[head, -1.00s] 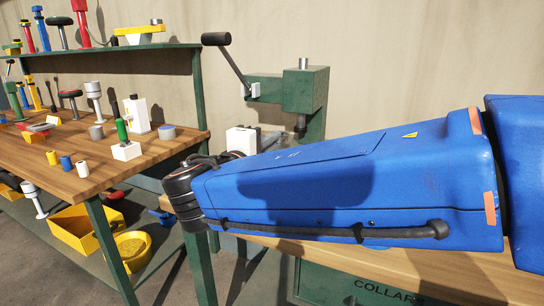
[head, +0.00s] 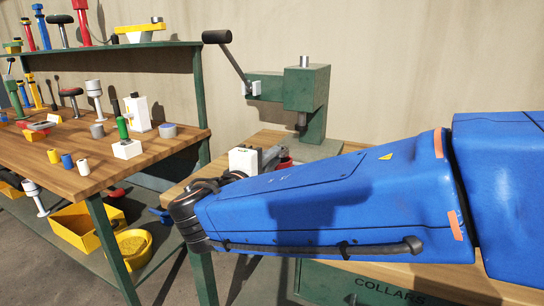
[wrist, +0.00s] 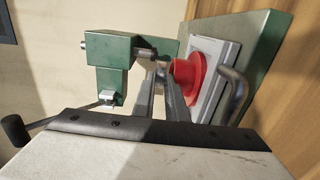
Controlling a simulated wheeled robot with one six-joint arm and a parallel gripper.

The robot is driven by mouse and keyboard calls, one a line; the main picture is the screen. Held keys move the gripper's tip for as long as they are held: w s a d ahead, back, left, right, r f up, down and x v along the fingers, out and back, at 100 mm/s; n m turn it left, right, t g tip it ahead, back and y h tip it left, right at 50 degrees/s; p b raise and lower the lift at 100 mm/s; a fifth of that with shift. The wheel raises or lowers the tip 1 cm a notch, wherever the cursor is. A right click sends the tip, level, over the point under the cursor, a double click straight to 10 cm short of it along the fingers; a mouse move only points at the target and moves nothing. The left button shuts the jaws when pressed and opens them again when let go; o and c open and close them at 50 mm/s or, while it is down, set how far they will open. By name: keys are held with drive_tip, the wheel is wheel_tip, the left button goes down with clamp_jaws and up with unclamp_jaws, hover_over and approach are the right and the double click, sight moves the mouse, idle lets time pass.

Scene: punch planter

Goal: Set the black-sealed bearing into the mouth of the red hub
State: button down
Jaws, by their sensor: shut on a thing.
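The red hub (wrist: 188,75) sits on the base of the green press in the wrist view, in a pale square plate. In the head view only a bit of the hub (head: 285,162) shows above my blue arm. My gripper (wrist: 160,72) points toward the press, its fingertips close together just beside the hub, under the press head. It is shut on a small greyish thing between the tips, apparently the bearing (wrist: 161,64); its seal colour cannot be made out. Whether it touches the hub cannot be told. In the head view the fingers (head: 276,154) are partly hidden.
The green arbor press (head: 306,90) has a lever (head: 228,60) reaching left. In the wrist view a bent metal handle (wrist: 235,92) stands right of the hub. A wooden bench (head: 150,160) with several tools and parts is at left, yellow bins (head: 80,225) below.

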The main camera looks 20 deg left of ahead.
drive_tip(key=c, duration=2)
unclamp_jaws()
drive_tip(key=shift+c, duration=0.2)
drive_tip(key=shift+r, duration=0.15)
drive_tip(key=s+r, duration=0.1)
drive_tip(key=s, duration=1.1)
drive_tip(key=shift+a, duration=0.45)
drive_tip(key=shift+r, duration=0.1)
